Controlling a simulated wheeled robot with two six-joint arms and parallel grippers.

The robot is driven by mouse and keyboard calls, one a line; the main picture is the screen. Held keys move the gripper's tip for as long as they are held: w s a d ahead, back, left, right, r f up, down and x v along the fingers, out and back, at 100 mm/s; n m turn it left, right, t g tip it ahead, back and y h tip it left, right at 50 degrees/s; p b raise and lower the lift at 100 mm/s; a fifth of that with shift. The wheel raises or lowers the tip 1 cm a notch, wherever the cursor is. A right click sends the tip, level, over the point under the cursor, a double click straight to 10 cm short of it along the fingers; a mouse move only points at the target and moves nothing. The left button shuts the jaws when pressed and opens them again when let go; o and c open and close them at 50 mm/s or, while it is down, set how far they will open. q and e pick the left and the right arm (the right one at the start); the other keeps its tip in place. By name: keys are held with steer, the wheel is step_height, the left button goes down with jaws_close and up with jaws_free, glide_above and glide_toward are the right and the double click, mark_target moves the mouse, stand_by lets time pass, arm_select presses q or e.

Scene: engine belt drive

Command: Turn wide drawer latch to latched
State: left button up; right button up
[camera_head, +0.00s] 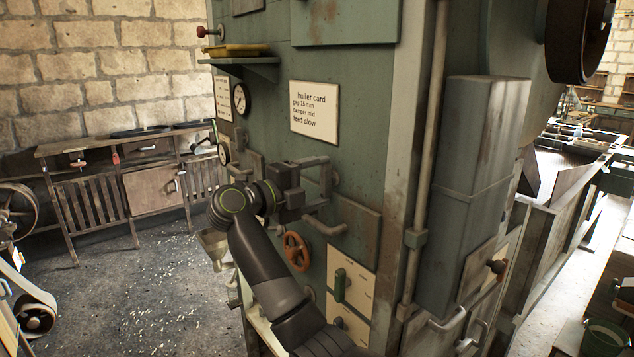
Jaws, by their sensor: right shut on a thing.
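My right gripper (298,183) is at the front of the tall green machine, its jaws at a grey bent handle (322,172). It appears shut on this handle, though the jaws hide the contact. A second grey bent handle (326,227) sits just below. The workbench (90,146) at the left wall has drawers in its upper row, among them one drawer (150,147) with a dark handle. Small fittings show on the bench fronts, but I cannot tell which is the wide drawer latch or how it is turned. My left gripper is not in view.
The green machine (365,60) carries an orange handwheel (296,251), a huller card (314,110), gauges and a shelf (240,66) with a yellow tray. A grey duct (478,190) stands at right. The littered floor (140,290) between bench and machine is open.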

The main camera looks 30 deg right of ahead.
steer(key=o, duration=1)
steer(key=shift+a, duration=0.15)
steer(key=shift+a+f+b, duration=0.15)
steer(key=shift+a+b, duration=0.25)
steer(key=a+b, duration=0.2)
steer(key=a, duration=0.3)
steer(key=s+a+b, duration=0.1)
steer(key=a+b, duration=0.1)
steer(key=a, duration=0.4)
steer(key=a+b, duration=0.3)
steer(key=a, duration=0.2)
steer(key=shift+s+a, duration=0.15)
steer(key=shift+a, duration=0.05)
